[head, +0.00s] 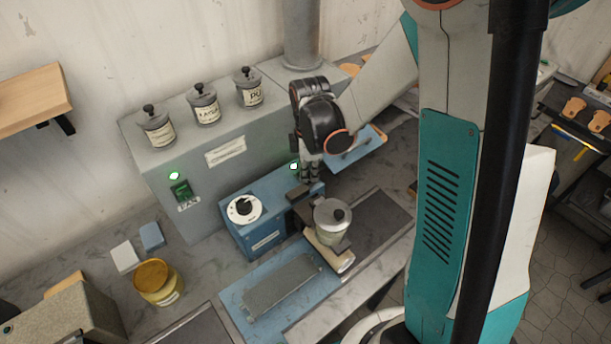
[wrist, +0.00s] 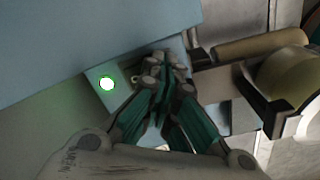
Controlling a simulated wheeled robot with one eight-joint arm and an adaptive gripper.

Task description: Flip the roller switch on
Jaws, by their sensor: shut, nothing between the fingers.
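In the wrist view the fingertips (wrist: 165,62) are right of the lamp, over the box. The roller switch itself cannot be made out; the fingers cover the area beside the lamp.
A lidded pot (head: 333,222) sits at the machine's right front, by a pale roller (head: 328,252). The grey cabinet (head: 205,165) behind carries a lit fan switch (head: 181,190) and several jars. A yellow tub (head: 158,283) stands left. A blue tray (head: 357,150) lies behind my gripper.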

